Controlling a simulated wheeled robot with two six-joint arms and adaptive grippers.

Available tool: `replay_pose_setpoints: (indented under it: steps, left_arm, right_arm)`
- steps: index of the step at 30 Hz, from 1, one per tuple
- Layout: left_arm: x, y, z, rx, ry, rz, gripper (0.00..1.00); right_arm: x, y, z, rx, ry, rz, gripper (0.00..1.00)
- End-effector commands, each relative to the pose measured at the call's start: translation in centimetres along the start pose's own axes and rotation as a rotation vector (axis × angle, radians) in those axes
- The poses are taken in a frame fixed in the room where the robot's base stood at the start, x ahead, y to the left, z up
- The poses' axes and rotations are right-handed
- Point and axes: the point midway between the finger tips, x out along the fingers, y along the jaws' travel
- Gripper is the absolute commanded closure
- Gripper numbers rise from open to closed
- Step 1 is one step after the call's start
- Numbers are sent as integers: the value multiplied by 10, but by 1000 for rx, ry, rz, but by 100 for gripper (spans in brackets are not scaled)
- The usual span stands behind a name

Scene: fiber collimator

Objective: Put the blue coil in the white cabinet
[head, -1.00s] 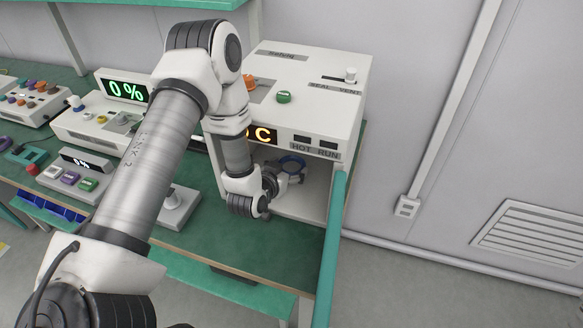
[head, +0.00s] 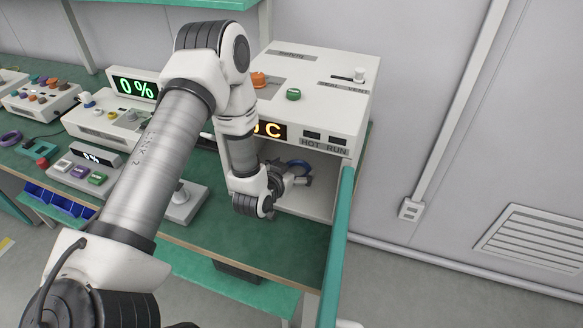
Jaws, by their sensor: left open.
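The white cabinet (head: 352,100) stands at the back of the green bench, with an orange readout and an open front bay. The blue coil (head: 300,163) shows as a small arc inside the bay opening; most of it is hidden behind my gripper. My left gripper (head: 299,181) is open at the bay's mouth, right at the coil. I cannot tell whether its fingers touch the coil or what the coil rests on. My right gripper is not in view.
A teal upright panel (head: 339,250) stands along the bay's right side. Control boxes with knobs and a lit 0% display (head: 137,88) stand to the left. A purple coil (head: 10,138) lies at the far left. Bare bench (head: 285,240) shows before the cabinet.

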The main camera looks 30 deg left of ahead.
Motion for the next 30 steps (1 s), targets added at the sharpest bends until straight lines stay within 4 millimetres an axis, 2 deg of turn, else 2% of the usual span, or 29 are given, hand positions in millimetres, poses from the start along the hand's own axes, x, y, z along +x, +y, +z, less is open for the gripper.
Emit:
replay_pose_setpoints:
  steps: [1,4,5,15,18,22,30]
  left_arm:
    - [-2,1,7,-5,-19,3,0]
    - [-8,1,-6,-5,-20,3,0]
    - [-11,0,-2,-7,-21,2,0]
    - [-98,0,-5,-8,-14,1,0]
    - [-117,0,-10,-3,-14,2,0]
    - [-126,0,-8,-3,-11,1,0]
    - [-125,0,-8,-2,-8,1,0]
  right_arm:
    - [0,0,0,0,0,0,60]
    - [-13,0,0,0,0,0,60]
    - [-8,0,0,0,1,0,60]
    - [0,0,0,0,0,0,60]
    - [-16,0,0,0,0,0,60]
    - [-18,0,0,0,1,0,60]
    - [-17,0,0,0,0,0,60]
